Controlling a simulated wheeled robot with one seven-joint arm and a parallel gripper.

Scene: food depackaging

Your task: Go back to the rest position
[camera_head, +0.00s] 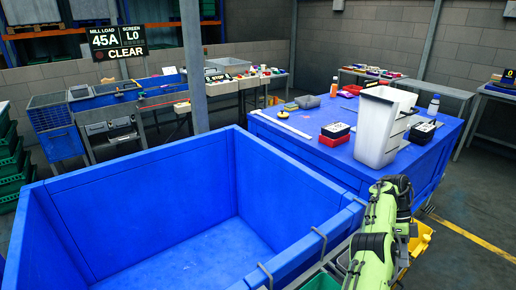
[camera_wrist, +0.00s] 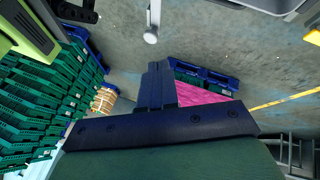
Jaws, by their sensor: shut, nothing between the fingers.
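My gripper (camera_wrist: 158,72) shows in the wrist view as two dark fingers pressed together, with nothing between them. It is clear of any surface there, with the grey floor behind it. In the head view my green arm shows at the lower right, beside the blue table (camera_head: 290,127) and the large blue bin (camera_head: 190,190). The gripper itself cannot be made out in the head view.
The large blue bin is empty inside. Stacked green crates (camera_wrist: 50,100) and a pink stack (camera_wrist: 205,95) show in the wrist view. Floor is open at the right.

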